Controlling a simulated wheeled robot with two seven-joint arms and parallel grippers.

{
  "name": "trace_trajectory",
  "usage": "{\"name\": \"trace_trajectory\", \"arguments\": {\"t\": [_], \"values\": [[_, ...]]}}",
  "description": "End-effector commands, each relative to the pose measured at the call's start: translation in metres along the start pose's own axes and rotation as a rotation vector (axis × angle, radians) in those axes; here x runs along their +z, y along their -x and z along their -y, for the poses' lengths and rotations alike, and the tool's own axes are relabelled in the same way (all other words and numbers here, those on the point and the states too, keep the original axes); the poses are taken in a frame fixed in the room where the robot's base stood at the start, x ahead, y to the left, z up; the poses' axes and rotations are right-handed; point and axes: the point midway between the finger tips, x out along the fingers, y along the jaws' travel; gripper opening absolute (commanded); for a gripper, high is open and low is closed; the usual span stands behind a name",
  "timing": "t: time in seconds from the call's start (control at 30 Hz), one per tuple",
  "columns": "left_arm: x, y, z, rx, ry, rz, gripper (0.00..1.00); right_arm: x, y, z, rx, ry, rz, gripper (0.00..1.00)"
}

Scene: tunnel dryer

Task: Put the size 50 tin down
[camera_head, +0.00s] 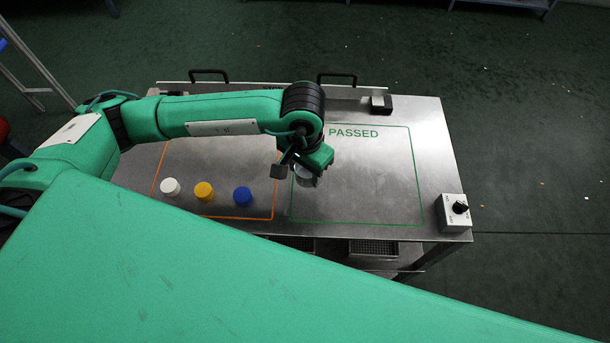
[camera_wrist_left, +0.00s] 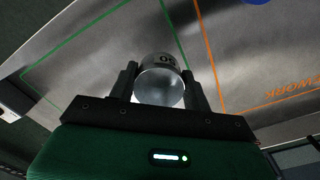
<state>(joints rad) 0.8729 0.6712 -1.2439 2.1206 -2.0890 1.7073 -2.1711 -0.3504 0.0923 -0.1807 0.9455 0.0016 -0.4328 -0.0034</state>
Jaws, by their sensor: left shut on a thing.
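My left gripper (camera_head: 305,178) is shut on a grey-silver tin (camera_wrist_left: 162,84), and "50" shows on its side in the left wrist view. The tin sits between the two dark fingers (camera_wrist_left: 160,88). In the head view the tin is mostly hidden by my gripper. It appears over the left part of the green-outlined area marked PASSED (camera_head: 370,222), close to its left line. I cannot tell whether its base touches the table. My right gripper is not in view.
The metal table (camera_head: 432,150) also has an orange-outlined area (camera_head: 275,208). In it stand a white tin (camera_head: 170,187), a yellow tin (camera_head: 204,191) and a blue tin (camera_head: 242,196). A knob box (camera_head: 452,213) is at the right edge. Most of the green area is clear.

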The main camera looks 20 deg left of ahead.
Motion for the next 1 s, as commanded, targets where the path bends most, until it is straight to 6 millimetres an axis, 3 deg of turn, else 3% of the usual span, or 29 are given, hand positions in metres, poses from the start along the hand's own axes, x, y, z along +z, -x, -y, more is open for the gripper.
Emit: {"name": "trace_trajectory", "arguments": {"t": [0.3,0.63,0.77,0.8,0.87,1.0], "values": [[0.001,-0.04,0.001,0.0,0.001,0.002,0.24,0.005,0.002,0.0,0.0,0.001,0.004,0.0],[0.0,-0.043,0.001,0.0,0.0,-0.001,0.24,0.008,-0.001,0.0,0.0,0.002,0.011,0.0],[0.0,-0.044,0.001,0.0,0.0,-0.001,0.24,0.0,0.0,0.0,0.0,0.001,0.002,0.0],[0.0,-0.043,0.001,0.0,0.0,-0.001,0.57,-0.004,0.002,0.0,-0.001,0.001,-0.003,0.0],[0.0,-0.043,0.001,0.0,0.0,0.0,0.69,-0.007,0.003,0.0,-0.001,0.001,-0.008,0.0],[0.0,-0.043,0.001,0.0,0.0,0.0,0.71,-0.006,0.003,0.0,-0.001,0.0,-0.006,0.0]]}}
